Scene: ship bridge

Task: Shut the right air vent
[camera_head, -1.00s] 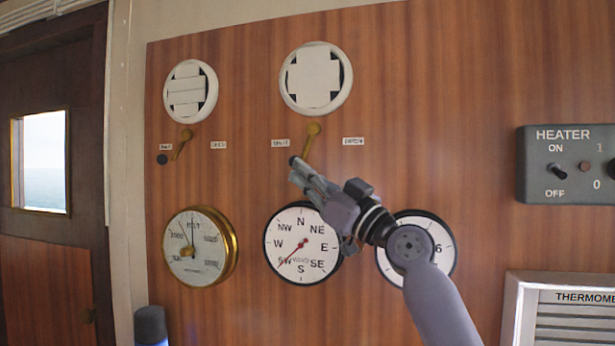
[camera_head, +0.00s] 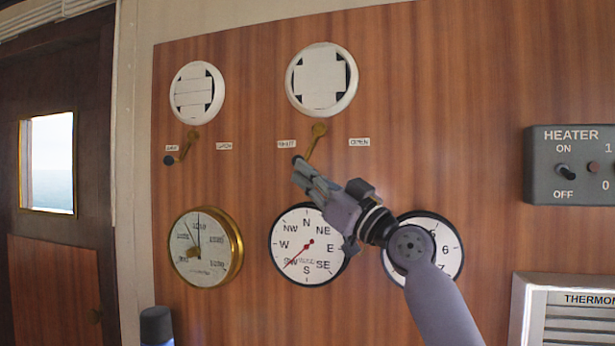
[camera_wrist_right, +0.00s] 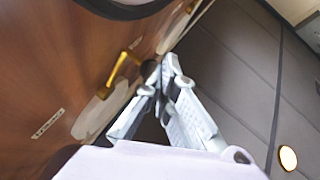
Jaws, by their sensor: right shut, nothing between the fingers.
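The right air vent (camera_head: 321,79) is a round white vent on the wood panel, with dark gaps at the corners of its plate. Its brass lever (camera_head: 314,143) hangs from a pivot below it and tilts down-left, with a dark knob at its lower end. A SHUT label (camera_head: 286,143) is left of the lever and an OPEN label (camera_head: 359,142) is right. My right gripper (camera_head: 299,170) is shut and empty, with its tips close to the knob; contact is unclear. The lever (camera_wrist_right: 118,72) also shows beside the fingers in the wrist view. My left gripper is not in view.
The left air vent (camera_head: 197,92) has its own lever (camera_head: 188,147). Below are a brass barometer (camera_head: 205,245), a compass-style dial (camera_head: 300,262) and a clock-like dial (camera_head: 452,240), partly behind my arm. A heater box (camera_head: 570,180) juts out at right.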

